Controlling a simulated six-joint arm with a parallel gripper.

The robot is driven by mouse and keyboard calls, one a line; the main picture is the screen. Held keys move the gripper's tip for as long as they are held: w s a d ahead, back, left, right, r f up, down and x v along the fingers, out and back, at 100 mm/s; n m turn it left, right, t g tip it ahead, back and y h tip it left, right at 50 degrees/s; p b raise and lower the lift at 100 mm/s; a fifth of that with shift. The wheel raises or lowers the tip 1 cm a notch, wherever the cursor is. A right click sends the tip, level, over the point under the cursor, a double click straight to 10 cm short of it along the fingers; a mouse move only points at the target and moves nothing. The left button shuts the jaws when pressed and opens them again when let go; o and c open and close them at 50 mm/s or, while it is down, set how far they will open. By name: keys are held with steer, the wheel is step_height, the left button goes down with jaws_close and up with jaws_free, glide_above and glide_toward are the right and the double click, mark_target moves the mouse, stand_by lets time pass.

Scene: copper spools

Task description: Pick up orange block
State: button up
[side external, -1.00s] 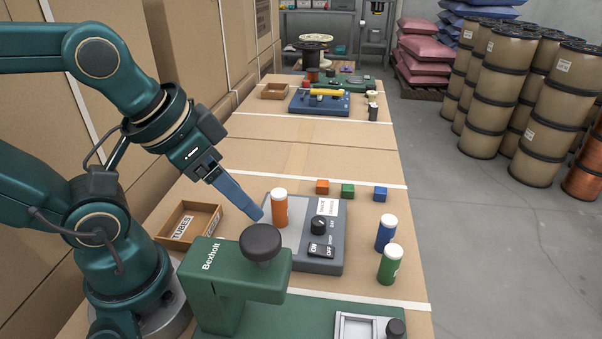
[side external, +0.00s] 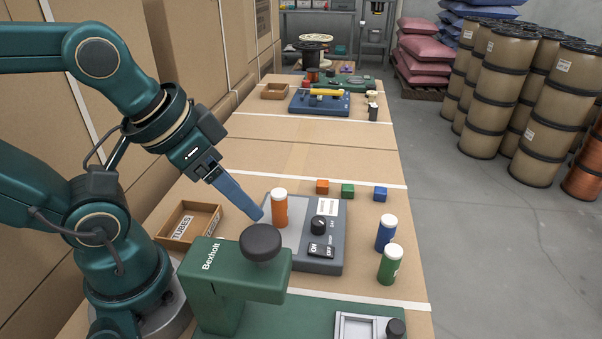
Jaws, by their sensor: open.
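The orange block (side external: 322,187) is a small cube on the brown bench, near the white line behind the grey device. It is the leftmost in a row with a green block (side external: 347,191) and a blue block (side external: 380,194). My gripper (side external: 258,214) is open, with long blue fingers pointing down and to the right. Its tips are left of the orange tube, to the left and nearer the camera than the orange block. From this side the fingers overlap, so the gap between them is hidden. The gripper appears empty.
An orange tube (side external: 280,209) with a white cap stands on the grey device (side external: 325,262) between my gripper and the blocks. A blue tube (side external: 386,233) and green tube (side external: 389,265) stand at right.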

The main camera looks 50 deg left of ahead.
steer(key=shift+o, duration=0.3)
steer(key=w+a+r+m+t+y, duration=0.15)
steer(key=w+r+m, duration=0.35)
steer(key=m, duration=0.6)
steer(key=m+g+y, duration=0.2)
steer(key=m+g, duration=0.2)
steer(key=m, duration=1.2)
glide_above(322, 182)
steer(key=s+d, duration=0.2)
steer(key=f, duration=1.5)
steer(key=shift+w, duration=0.2)
steer(key=shift+f, duration=0.4)
steer(key=shift+x, duration=2.3)
